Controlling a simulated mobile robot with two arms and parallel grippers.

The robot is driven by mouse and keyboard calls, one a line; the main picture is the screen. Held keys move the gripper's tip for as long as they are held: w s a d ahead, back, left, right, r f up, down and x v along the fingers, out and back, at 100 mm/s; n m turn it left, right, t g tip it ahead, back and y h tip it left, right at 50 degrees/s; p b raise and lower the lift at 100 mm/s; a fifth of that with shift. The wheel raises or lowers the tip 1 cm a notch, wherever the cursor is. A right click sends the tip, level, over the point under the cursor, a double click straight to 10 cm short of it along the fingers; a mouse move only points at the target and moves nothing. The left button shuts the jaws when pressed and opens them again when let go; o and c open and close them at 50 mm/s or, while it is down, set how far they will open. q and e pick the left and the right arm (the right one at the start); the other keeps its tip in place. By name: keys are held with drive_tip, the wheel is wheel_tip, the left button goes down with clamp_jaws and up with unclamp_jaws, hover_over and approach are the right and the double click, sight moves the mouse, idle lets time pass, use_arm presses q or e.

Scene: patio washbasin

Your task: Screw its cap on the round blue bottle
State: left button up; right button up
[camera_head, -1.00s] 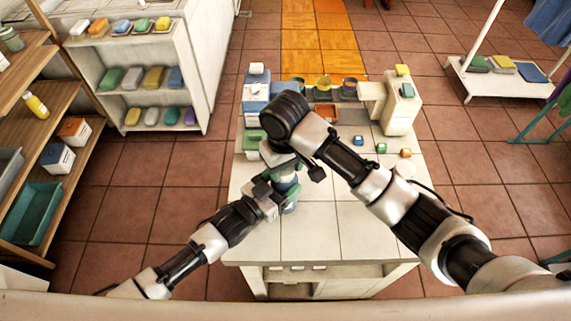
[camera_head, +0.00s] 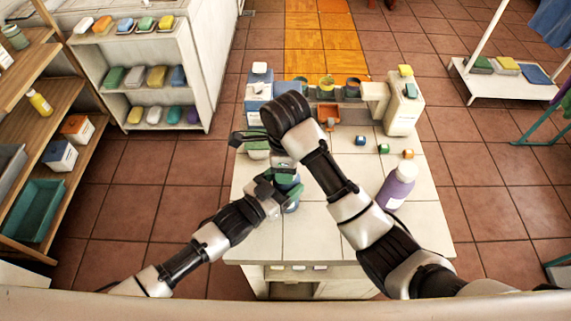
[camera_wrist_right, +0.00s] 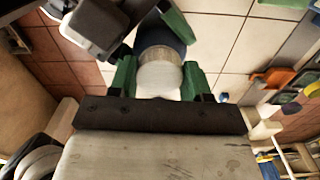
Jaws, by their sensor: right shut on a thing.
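The round blue bottle (camera_head: 291,207) stands near the middle of the white tiled table, mostly covered by my arms in the head view. My left gripper (camera_head: 280,185) is closed around its side. My right gripper (camera_head: 286,160) is above it, largely hidden by my own wrist. In the right wrist view, my right gripper's green fingers (camera_wrist_right: 160,78) are shut on a whitish round cap (camera_wrist_right: 160,76). The dark blue bottle (camera_wrist_right: 160,37) is directly beyond the cap, with a tan band between them. I cannot tell whether the cap is seated on the neck.
A purple bottle with a white cap (camera_head: 398,187) stands on the right of the table. The table's front middle (camera_head: 315,235) is clear.

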drive_tip(key=o, duration=0.9)
drive_tip(key=shift+w+r, duration=0.25)
drive_tip(key=shift+r, duration=0.45)
drive_tip(key=shift+s+d+r, duration=0.1)
drive_tip(key=shift+s+r, duration=0.1)
drive_tip(key=shift+r, duration=1.35)
drive_tip(key=shift+c, duration=0.4)
